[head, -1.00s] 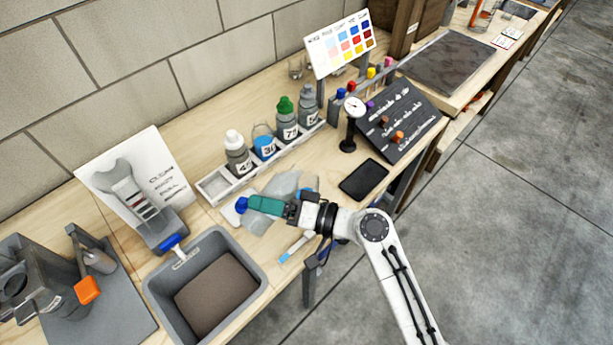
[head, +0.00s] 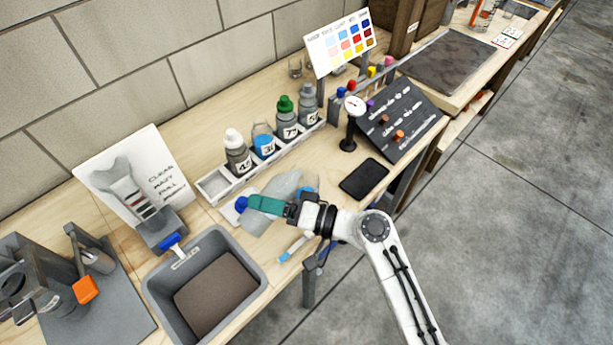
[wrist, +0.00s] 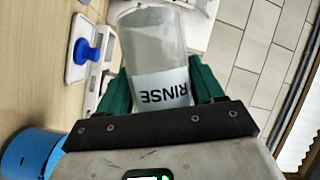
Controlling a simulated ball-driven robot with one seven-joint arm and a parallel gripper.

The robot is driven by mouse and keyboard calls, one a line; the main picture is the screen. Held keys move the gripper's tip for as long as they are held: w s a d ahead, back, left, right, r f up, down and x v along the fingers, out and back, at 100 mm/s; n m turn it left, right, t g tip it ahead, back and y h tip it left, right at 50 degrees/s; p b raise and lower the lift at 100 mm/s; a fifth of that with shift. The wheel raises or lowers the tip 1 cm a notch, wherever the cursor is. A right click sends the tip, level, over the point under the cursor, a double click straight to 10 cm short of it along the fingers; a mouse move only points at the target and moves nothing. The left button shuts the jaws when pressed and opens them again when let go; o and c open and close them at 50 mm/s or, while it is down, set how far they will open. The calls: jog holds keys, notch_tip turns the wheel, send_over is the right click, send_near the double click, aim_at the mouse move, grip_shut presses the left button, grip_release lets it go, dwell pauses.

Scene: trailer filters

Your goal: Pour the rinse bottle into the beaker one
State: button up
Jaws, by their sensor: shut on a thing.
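The rinse bottle (wrist: 155,50) is clear, with a white label reading RINSE, upside down in the wrist view. My gripper (wrist: 162,88) has its teal fingers on either side of it and is shut on it. In the head view the teal fingers of my gripper (head: 264,205) are over the bench, and the pale, see-through bottle (head: 283,184) is partly hidden behind them. I cannot tell its exact tilt. No mark shows which is beaker one.
A grey basin (head: 256,263) lies at front left. Several numbered bottles stand in a white rack (head: 214,187) behind my gripper. A dial gauge (head: 354,106), a black pad (head: 364,179) and a dark sloped panel (head: 405,125) are to the right. A colour chart (head: 340,42) stands behind.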

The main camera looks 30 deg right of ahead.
jog(key=shift+a+f+m+b, duration=0.1)
jog(key=shift+f+m+b, duration=0.4)
jog(key=shift+f+b, duration=0.05)
dwell(0.4)
jog(key=shift+r, duration=0.3)
jog(key=shift+w+d+r+m+t+y+p, duration=0.1)
jog(key=shift+d+r+m+t+y+p, duration=0.2)
jog(key=shift+r, duration=0.35)
jog(key=shift+r+m+t+y+p, duration=0.1)
jog(key=shift+r+m+t+p, duration=0.15)
jog(key=shift+r+m, duration=0.3)
dwell(0.8)
jog(key=shift+m+b, duration=0.25)
jog(key=shift+b, duration=0.1)
dwell(0.9)
